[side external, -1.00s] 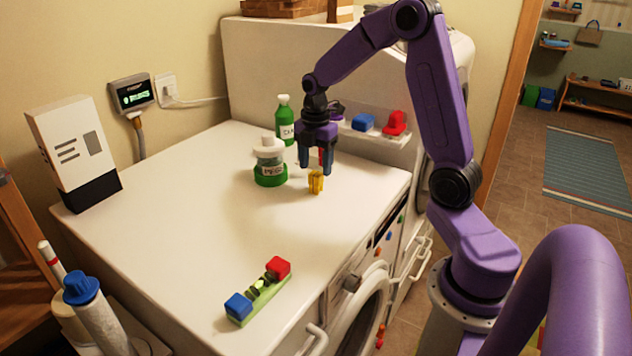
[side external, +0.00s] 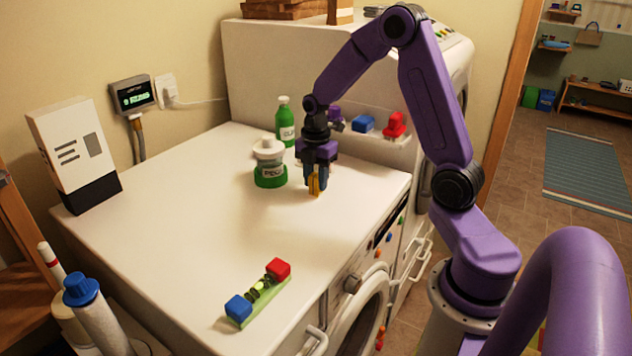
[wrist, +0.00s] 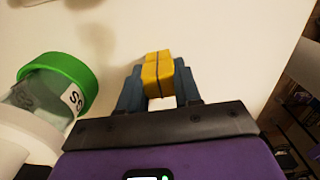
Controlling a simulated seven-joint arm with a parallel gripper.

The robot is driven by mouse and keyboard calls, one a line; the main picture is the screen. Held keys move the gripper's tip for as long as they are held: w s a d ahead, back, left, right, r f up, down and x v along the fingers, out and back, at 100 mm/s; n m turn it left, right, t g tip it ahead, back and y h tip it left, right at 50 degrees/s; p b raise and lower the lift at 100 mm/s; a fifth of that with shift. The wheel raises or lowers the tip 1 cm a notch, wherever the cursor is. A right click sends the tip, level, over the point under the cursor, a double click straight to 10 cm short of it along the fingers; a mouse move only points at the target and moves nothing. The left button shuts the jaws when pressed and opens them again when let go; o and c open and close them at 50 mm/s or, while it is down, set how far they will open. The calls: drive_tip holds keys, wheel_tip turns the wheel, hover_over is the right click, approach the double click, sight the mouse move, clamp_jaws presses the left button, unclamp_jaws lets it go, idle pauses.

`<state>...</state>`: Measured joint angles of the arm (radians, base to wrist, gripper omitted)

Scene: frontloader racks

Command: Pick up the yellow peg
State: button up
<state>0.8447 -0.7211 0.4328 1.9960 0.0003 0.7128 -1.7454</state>
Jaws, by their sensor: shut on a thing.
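The yellow peg (side external: 317,186) stands on the white machine top in the side external view. It also shows in the wrist view (wrist: 158,76), where its face has a dark line down the middle. My gripper (side external: 316,184) is down around the peg with its blue-grey fingers closed on both sides of it. In the wrist view my gripper (wrist: 158,84) holds the peg between its two fingertips. The fingers hide part of the peg in the side external view, and I cannot tell whether its foot still touches the surface.
A green-and-white jar (side external: 270,165) stands close to the left of my gripper, with a green bottle (side external: 285,122) behind it. A green holder (side external: 262,296) with red and blue blocks lies at the front. Blue and red blocks sit on the back ledge (side external: 375,140). The left-middle top is clear.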

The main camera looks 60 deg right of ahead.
sight(316, 175)
drive_tip(key=shift+r, duration=0.55)
wheel_tip(316, 175, up, 2)
drive_tip(key=shift+r, duration=0.1)
drive_tip(key=s+a+r, duration=0.4)
drive_tip(key=s+r, duration=0.5)
drive_tip(key=s, duration=0.4)
drive_tip(key=shift+s+a+r, duration=0.15)
drive_tip(key=shift+a+r, duration=0.05)
drive_tip(key=shift+r, duration=0.15)
